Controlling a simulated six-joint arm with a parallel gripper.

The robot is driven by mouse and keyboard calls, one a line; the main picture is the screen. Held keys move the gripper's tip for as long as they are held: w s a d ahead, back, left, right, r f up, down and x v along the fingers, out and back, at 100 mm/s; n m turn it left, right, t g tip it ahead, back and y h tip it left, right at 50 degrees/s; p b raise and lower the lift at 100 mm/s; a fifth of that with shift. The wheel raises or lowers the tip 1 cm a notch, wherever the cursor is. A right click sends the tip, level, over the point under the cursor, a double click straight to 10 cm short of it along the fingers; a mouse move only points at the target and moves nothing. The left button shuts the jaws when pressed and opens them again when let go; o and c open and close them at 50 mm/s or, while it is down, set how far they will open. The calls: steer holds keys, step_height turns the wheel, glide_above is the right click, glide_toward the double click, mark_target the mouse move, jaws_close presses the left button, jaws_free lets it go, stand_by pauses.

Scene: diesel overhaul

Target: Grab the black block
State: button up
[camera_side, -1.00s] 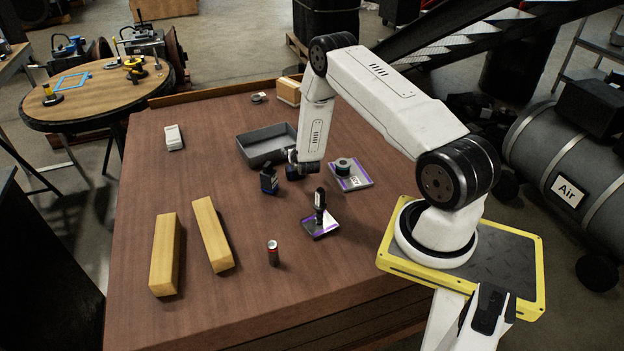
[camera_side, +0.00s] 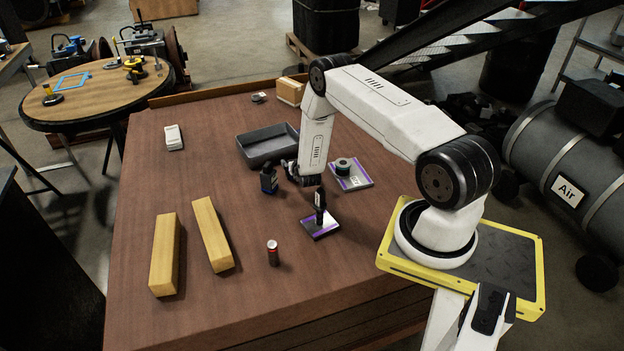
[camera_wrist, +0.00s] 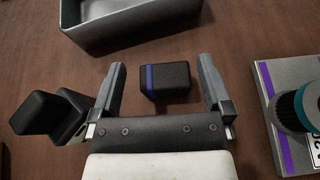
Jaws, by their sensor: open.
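The black block (camera_wrist: 170,80) has a blue stripe across it and lies on the brown table in the wrist view. My gripper (camera_wrist: 161,66) is open, with one finger on each side of the block and a gap to both. I cannot tell how high the fingers are above the table. In the side view my gripper (camera_side: 292,172) is low over the table, just in front of the grey tray. I cannot make out the block there; my gripper probably hides it.
A dark upright item (camera_side: 269,181) stands close left of my gripper. The grey tray (camera_side: 250,157) is behind. A plate (camera_side: 362,182) with a dark round part is at right. Another plate (camera_side: 320,228), a small can (camera_side: 273,253) and two yellow bars (camera_side: 165,255) are nearer the front.

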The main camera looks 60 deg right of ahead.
steer(key=shift+f, duration=0.15)
steer(key=shift+d+f, duration=0.1)
steer(key=shift+f, duration=1.45)
steer(key=shift+x, duration=1.4)
steer(key=shift+w+r, duration=0.1)
steer(key=shift+c, duration=0.2)
steer(key=c, duration=1)
steer(key=shift+o, duration=0.2)
steer(key=shift+r, duration=0.15)
steer(key=shift+r, duration=4.9)
